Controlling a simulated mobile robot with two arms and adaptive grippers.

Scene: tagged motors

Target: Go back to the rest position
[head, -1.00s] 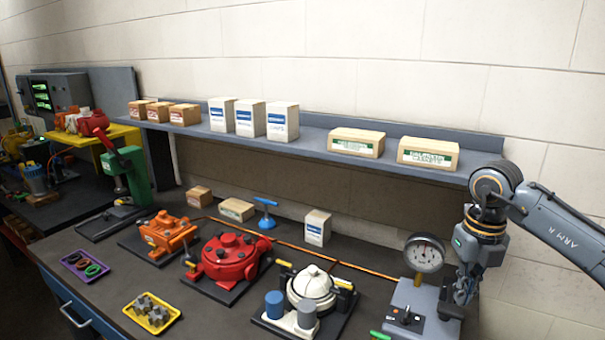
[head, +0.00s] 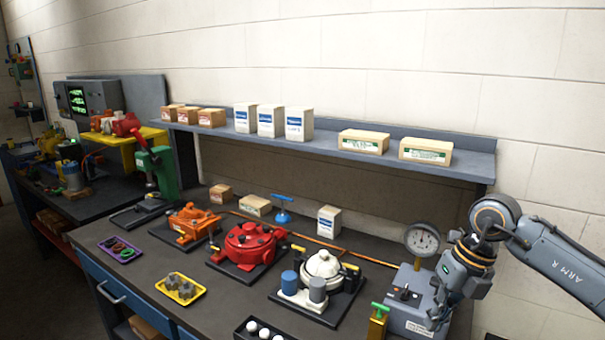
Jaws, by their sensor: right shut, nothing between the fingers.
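My right gripper (head: 438,318) hangs from the arm that comes in from the right. It is shut and empty, in front of the right side of the grey gauge unit (head: 408,320) with its round dial (head: 422,239). I cannot tell whether it touches the unit. My left gripper is out of view. On the bench stand an orange motor (head: 190,225), a red motor (head: 246,245) and a white motor (head: 321,268), each on a dark base plate. No tags on them can be read.
A shelf (head: 320,150) with several boxes runs above the bench (head: 160,255). A yellow tray (head: 180,289), a purple tray (head: 120,249) and a black tray with white balls (head: 264,331) lie near the front edge. A green press (head: 160,172) stands at the left.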

